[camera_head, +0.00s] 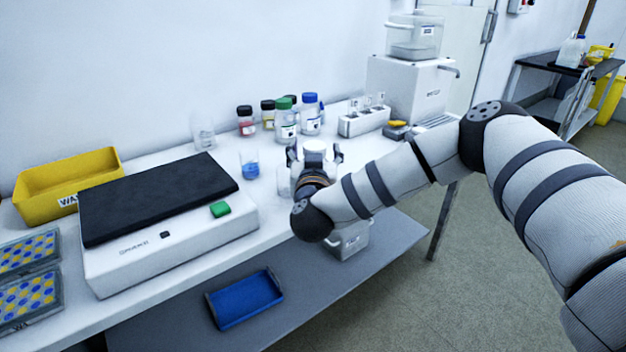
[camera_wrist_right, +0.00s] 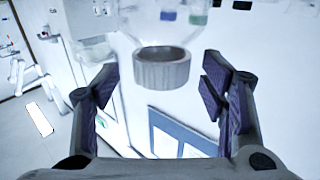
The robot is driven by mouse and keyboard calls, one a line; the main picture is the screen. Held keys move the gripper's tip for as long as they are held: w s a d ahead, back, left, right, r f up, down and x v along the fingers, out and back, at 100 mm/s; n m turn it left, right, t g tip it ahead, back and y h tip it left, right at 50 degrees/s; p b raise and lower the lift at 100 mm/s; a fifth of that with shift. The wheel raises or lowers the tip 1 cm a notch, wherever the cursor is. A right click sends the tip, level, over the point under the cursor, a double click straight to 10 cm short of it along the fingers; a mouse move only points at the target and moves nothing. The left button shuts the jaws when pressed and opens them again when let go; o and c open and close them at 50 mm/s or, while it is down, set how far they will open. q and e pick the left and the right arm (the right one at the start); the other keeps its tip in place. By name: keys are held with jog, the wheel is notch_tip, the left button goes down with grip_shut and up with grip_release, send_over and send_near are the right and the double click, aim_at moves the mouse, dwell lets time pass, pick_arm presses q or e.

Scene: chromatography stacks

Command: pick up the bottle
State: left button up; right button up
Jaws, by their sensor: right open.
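A clear bottle with a ribbed grey-white cap (camera_wrist_right: 162,70) shows in the right wrist view, its body (camera_wrist_right: 148,25) cut by the top edge. In the head view, its pale top (camera_head: 315,158) shows between the fingers of my right gripper (camera_head: 315,155). The gripper is open, and in the right wrist view its fingers (camera_wrist_right: 160,85) stand on both sides of the cap with gaps. The bottle's lower part is hidden by my gripper in the head view. My left gripper is in neither view.
A beaker with blue liquid (camera_head: 249,165) stands left of my gripper, beside a black-topped device (camera_head: 160,196). A blue tray (camera_head: 245,299) sits on the lower shelf.

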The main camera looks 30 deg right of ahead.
jog(key=shift+w+d+f, duration=0.25)
jog(key=shift+w+d, duration=0.2)
jog(key=shift+w, duration=0.2)
jog(key=shift+w+d+r, duration=0.1)
jog(key=shift+w+r, duration=0.05)
jog(key=shift+w, duration=0.1)
grip_shut()
